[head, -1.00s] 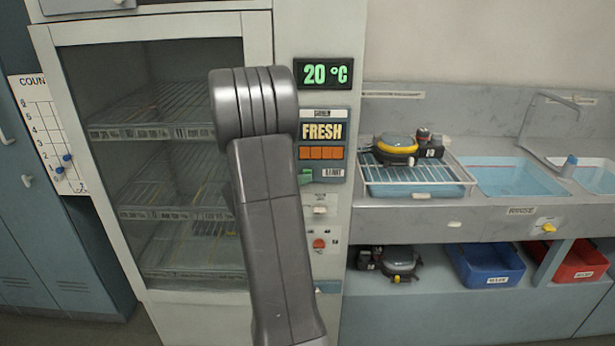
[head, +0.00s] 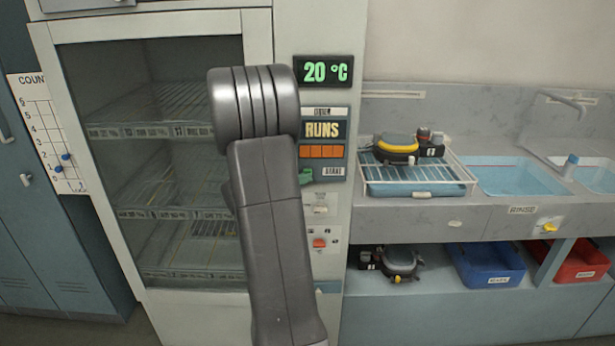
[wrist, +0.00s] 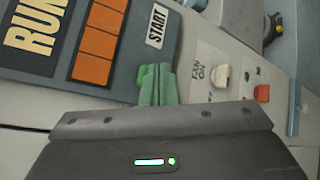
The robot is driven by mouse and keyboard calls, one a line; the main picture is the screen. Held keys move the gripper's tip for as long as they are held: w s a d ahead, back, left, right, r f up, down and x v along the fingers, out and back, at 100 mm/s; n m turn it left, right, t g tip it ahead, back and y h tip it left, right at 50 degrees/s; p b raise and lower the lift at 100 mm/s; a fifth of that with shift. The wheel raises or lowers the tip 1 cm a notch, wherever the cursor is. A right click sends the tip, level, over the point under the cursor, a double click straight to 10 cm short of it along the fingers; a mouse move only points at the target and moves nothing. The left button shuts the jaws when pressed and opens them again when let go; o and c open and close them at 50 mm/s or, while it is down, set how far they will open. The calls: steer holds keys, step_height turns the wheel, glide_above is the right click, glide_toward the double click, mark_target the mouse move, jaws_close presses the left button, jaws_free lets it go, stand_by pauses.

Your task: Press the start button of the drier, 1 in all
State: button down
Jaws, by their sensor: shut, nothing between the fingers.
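The drier (head: 345,140) is a tall pale cabinet with a glass door. Its dark panel reads RUNS (head: 322,130), also in the wrist view (wrist: 30,38). A START label (head: 333,171) sits low on the panel and shows in the wrist view (wrist: 157,27). The green start button (wrist: 144,75) lies beside that label. My gripper (wrist: 164,82) is shut and empty, its greenish fingers at the button. Where fingers end and button begins is hard to tell, so contact is uncertain. In the head view my arm hides most of the gripper.
Below the panel are a white fan switch (head: 320,210) and a red switch (head: 319,243), close to my gripper. At right, a wire rack (head: 420,178) holding a mask stands beside the rinse sink (head: 515,178). Blue (head: 488,268) and red (head: 580,265) bins sit below.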

steer(key=shift+s, duration=0.5)
steer(key=s+b, duration=0.3)
steer(key=s, duration=0.2)
stand_by(0.8)
steer(key=p, duration=0.3)
steer(key=w+p, duration=0.1)
steer(key=p, duration=0.2)
steer(key=shift+w+r, duration=0.2)
steer(key=shift+w, duration=0.1)
